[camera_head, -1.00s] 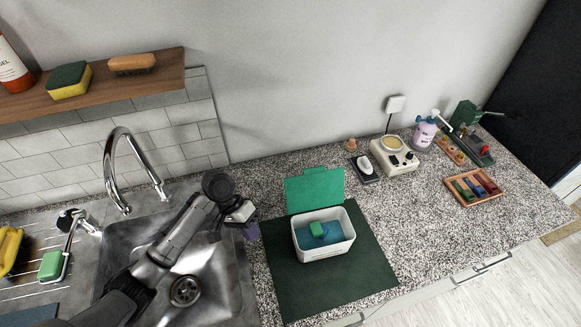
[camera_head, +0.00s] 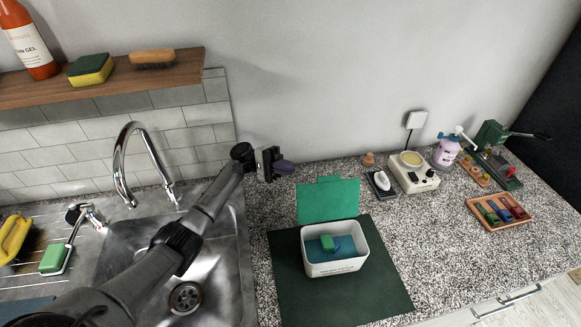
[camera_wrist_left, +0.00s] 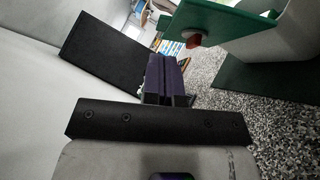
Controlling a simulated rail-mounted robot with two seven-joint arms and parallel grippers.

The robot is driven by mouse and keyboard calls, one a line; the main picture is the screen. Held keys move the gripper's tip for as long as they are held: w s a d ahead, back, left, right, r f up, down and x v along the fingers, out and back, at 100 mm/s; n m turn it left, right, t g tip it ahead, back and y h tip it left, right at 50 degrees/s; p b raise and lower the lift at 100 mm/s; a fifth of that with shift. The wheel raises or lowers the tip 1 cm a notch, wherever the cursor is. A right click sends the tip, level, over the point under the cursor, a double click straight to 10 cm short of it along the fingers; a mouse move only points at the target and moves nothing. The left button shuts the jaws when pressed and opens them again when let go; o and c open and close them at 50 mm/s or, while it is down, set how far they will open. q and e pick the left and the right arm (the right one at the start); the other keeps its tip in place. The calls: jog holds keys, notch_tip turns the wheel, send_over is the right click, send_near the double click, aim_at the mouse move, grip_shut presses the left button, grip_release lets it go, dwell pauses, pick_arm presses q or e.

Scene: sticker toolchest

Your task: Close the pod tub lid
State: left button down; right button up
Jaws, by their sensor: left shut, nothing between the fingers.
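The pod tub (camera_head: 335,262) is a white open-topped box standing on a dark green mat (camera_head: 290,290). A green pod (camera_head: 327,242) and blue contents lie inside it. Its green lid (camera_head: 328,201) stands up, open, at the tub's back edge. My left gripper (camera_head: 284,168) is shut and empty, in the air behind and to the left of the lid. In the left wrist view the shut purple fingers (camera_wrist_left: 166,78) show beside the green lid (camera_wrist_left: 225,22), with a gap between them; part of the white tub (camera_wrist_left: 300,30) shows at the upper right. My right gripper is not in view.
The sink (camera_head: 215,270) and chrome faucet (camera_head: 125,165) are at the left. A wooden shelf (camera_head: 100,80) hangs above. A soap dish (camera_head: 381,184), a white device (camera_head: 414,178) and a wooden tray (camera_head: 499,212) stand right of the tub, with bare counter between.

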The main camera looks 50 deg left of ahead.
aim_at(321, 177)
pick_arm(q)
jog(key=p+x, duration=0.3)
jog(key=x, duration=0.4)
jog(key=shift+d+p, duration=0.3)
